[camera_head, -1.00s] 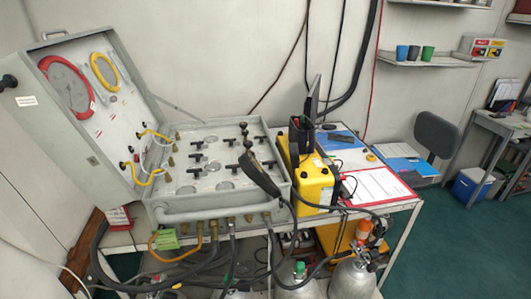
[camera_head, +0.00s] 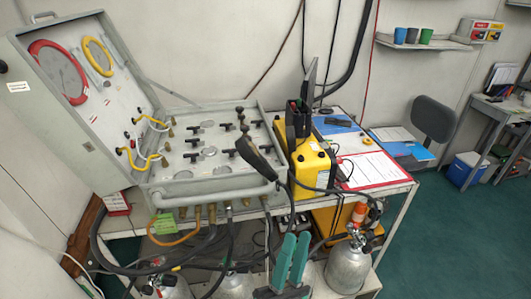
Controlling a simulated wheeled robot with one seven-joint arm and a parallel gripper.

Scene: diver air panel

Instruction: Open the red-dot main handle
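The diver air panel (camera_head: 178,180) is an open grey case on a metal table, left of centre. Several small black T-handles sit on its flat face, one of them near the middle (camera_head: 191,156). A red dot on any handle is too small to make out, so I cannot tell which is the red-dot main handle. My gripper (camera_head: 296,238) shows at the bottom centre as two teal fingers side by side, pointing up in the picture. It is in front of the table, apart from the panel.
Gas cylinders (camera_head: 347,268), hoses and cables fill the space below the table. Green floor (camera_head: 450,235) is clear at right.

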